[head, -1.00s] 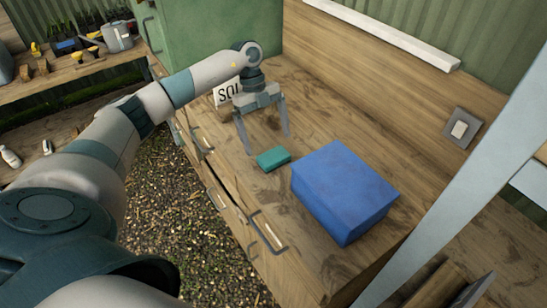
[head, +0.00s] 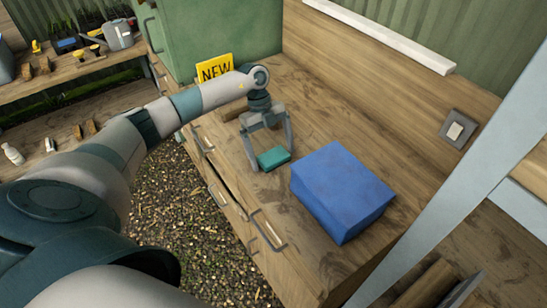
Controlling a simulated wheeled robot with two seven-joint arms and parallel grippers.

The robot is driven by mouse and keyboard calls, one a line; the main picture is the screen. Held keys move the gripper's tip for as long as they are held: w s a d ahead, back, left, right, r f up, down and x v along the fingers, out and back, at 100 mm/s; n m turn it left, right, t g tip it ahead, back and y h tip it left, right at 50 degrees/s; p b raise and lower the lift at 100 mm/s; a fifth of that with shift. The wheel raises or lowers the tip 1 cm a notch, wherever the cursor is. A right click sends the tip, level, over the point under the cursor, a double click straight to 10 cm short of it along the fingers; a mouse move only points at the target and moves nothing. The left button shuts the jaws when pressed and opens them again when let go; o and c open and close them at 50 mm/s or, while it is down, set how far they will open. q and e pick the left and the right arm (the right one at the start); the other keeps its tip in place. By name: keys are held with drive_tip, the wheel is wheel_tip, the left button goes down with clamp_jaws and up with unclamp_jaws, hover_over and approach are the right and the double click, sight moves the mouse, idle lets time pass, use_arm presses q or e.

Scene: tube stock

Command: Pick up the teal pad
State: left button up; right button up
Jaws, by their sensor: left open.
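The teal pad (head: 274,158) lies flat on the wooden worktop, just left of a large blue block. My left gripper (head: 271,161) is open and points down over the pad. Its fingers come down on either side of the pad, one at its left end and one near its right end. I cannot tell whether either finger touches the pad. My right gripper is not in view.
The blue block (head: 340,190) stands close to the pad's right. A yellow sign (head: 214,68) reading "NEW" stands behind my left arm, by the green cabinet (head: 225,35). Drawer handles (head: 268,232) line the worktop's front.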

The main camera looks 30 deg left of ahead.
sight(272, 154)
use_arm(q)
drive_tip(key=shift+c, duration=0.3)
drive_tip(key=c, duration=1.1)
drive_tip(key=shift+r, duration=0.1)
wheel_tip(272, 154, up, 10)
drive_tip(key=b, duration=0.3)
